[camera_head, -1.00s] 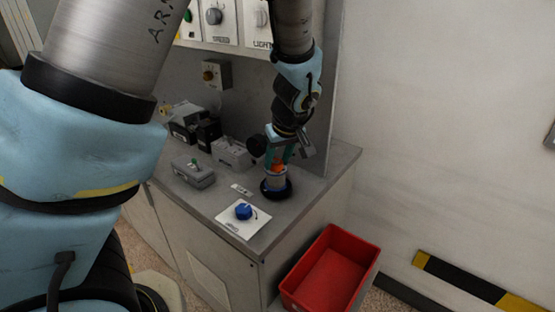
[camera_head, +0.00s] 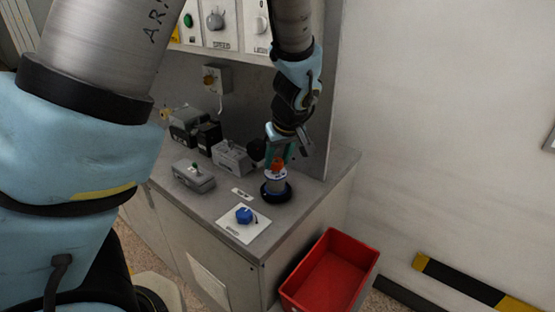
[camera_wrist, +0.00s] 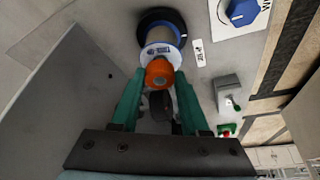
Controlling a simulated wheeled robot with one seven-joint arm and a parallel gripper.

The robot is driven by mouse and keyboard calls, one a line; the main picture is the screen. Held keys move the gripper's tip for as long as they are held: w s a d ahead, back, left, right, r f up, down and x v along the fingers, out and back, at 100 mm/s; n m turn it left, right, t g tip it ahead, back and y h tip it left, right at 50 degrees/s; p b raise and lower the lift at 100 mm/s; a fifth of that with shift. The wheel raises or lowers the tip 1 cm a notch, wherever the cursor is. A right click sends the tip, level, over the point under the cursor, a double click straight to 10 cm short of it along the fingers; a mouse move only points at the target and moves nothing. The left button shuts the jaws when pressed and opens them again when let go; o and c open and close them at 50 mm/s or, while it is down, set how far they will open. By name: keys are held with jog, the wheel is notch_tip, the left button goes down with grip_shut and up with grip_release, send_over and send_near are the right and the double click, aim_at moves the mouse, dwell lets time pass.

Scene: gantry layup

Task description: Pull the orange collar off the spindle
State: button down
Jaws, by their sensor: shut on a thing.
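The orange collar (camera_wrist: 160,73) is between the green fingertips of my gripper (camera_wrist: 156,84) in the wrist view; it also shows in the head view (camera_head: 278,163). My gripper (camera_head: 280,155) points down and is shut on the collar. A white disc (camera_wrist: 160,53) with lettering and a blue rim is just below the collar. The grey spindle column (camera_head: 275,186) stands under the disc, upright on a round black base (camera_head: 285,194). I cannot tell whether the collar is still around the spindle's top.
An open red bin (camera_head: 333,268) stands on the floor at the bench's right. A blue knob on a white plate (camera_head: 234,231) is at the bench's front. Grey boxes (camera_head: 194,177) stand to the left. A grey upright panel (camera_wrist: 65,75) is close beside my gripper.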

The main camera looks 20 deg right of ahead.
aim_at(277, 163)
jog(key=shift+r+p, duration=0.4)
jog(key=shift+r, duration=0.35)
dwell(0.3)
jog(key=shift+r+p, duration=1.1)
jog(key=shift+r, duration=0.6)
